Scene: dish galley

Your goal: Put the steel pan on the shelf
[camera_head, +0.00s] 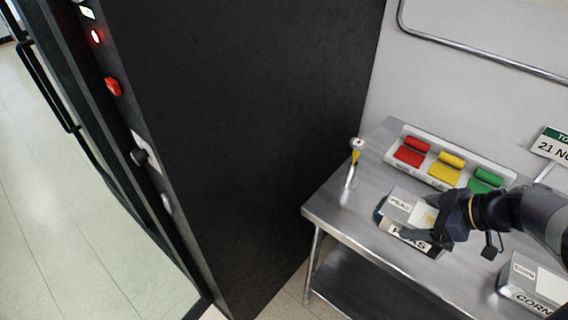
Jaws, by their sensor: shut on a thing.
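A steel pan (394,234) with a pale top and a label reading PEAS is on the steel table, at its front middle. A small pale yellow patch shows on its top, close to my gripper. My gripper (440,222) comes in from the right and is shut at the right part of this pan. The fingers partly cover the pan and its front label. I cannot tell whether the pan touches the table. A second pan-like container (523,285) labelled CORN is at the lower right, partly cut off. A dark lower shelf (365,290) shows under the table.
A label holder (480,160) with red, yellow and green rolls stands at the back of the steel table (335,205). A small yellow-topped upright item (356,150) is at the left. A date sign (553,145) stands back right. A large dark cabinet or door (240,130) rises left.

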